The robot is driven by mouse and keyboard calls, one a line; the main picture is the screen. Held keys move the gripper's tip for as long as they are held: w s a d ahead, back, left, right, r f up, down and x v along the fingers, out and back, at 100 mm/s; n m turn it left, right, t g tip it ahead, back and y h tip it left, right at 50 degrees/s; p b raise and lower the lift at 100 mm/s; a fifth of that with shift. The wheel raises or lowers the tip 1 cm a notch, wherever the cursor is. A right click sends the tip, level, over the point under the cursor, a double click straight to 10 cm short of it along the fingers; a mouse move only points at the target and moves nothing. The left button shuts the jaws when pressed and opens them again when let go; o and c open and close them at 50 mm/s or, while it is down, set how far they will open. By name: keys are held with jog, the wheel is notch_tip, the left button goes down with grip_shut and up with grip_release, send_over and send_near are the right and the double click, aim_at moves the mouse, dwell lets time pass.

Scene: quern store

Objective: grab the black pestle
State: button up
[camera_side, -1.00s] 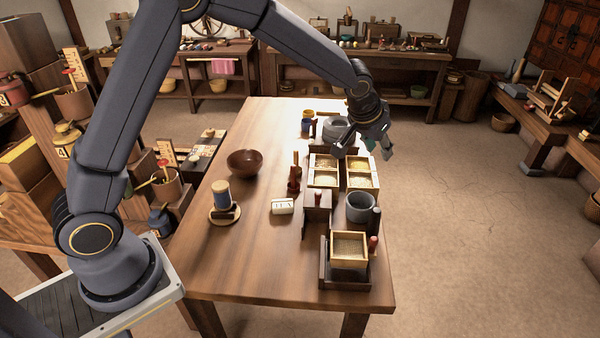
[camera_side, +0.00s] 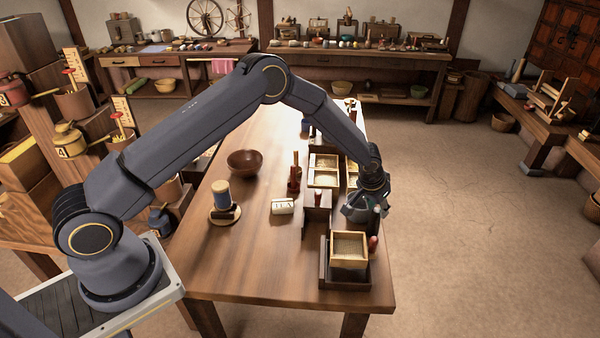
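My gripper (camera_side: 371,208) points down at the right side of the table, over the spot beside the grey stone mortar (camera_side: 356,215). The black pestle (camera_side: 376,222) is a small dark upright shape at the mortar's right. My gripper and wrist cover most of it. I cannot tell whether the fingers touch the pestle or are closed around it.
A sieve box in a dark tray (camera_side: 347,285) stands just in front, with a red-topped piece (camera_side: 373,243) beside it. Square grain boxes (camera_side: 324,171) stand behind. A wooden bowl (camera_side: 244,162), a spool (camera_side: 221,193) and a white TEA block (camera_side: 283,206) are left. The front left tabletop is clear.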

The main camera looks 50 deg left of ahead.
aim_at(374, 222)
jog(key=x, duration=0.4)
jog(key=shift+s+f, duration=0.15)
jog(key=shift+f, duration=0.3)
grip_shut()
